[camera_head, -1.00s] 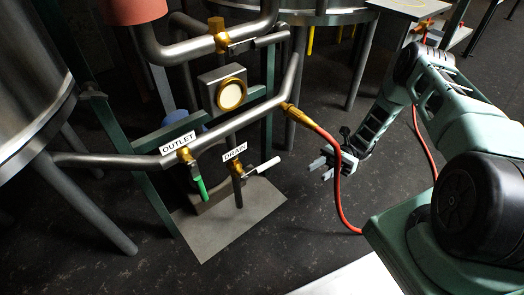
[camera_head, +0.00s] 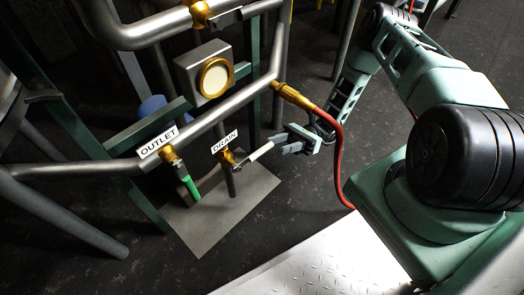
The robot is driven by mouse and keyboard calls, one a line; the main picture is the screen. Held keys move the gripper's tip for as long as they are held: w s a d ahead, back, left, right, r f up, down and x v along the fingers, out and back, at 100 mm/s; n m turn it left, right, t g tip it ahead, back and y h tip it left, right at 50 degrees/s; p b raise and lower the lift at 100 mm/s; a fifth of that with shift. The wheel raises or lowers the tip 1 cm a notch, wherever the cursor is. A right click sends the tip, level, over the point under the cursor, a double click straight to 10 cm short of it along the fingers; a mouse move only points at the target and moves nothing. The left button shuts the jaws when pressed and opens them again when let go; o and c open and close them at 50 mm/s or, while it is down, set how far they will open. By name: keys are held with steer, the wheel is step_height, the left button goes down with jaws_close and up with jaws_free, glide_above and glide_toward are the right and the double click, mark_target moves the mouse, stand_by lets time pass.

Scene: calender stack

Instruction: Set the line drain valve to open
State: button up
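The drain valve (camera_head: 229,159) is a small brass valve below the DRAIN label (camera_head: 224,142), on a short pipe that runs down from the sloping steel line. Its white lever (camera_head: 259,153) points to the right and slightly up, crosswise to that short pipe. My gripper (camera_head: 278,143) is just right of the lever's tip, with its fingers pointing left toward it. The two grey fingers look spread apart. I cannot tell whether they touch the lever or whether its tip lies between them.
The OUTLET valve (camera_head: 171,156) with a green lever (camera_head: 188,185) is close on the left. A red hose (camera_head: 340,150) hangs from a brass fitting (camera_head: 292,95) and passes by my gripper. A round gauge (camera_head: 215,77) is above. A grey floor plate (camera_head: 215,220) lies below.

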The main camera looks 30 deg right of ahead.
mark_target(262, 149)
steer(key=b+x, duration=0.1)
steer(key=x, duration=0.6)
steer(key=shift+b, duration=0.3)
